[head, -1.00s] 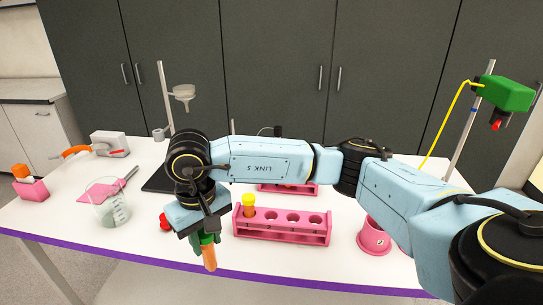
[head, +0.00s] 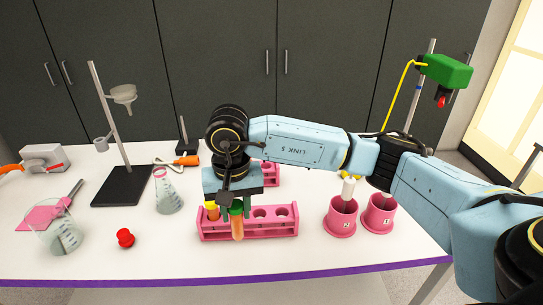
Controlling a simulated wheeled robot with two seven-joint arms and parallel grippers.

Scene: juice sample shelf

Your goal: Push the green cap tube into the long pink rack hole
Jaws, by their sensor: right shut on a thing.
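My gripper and wrist hide part of the rack's left half. My left gripper is out of view.
Two pink cups (head: 340,219) stand right of the rack, one with a white-topped item. A second pink rack (head: 269,176) is behind my wrist. A red stopper (head: 125,238), flask (head: 167,192) and beaker (head: 58,233) stand left. The table front is clear.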

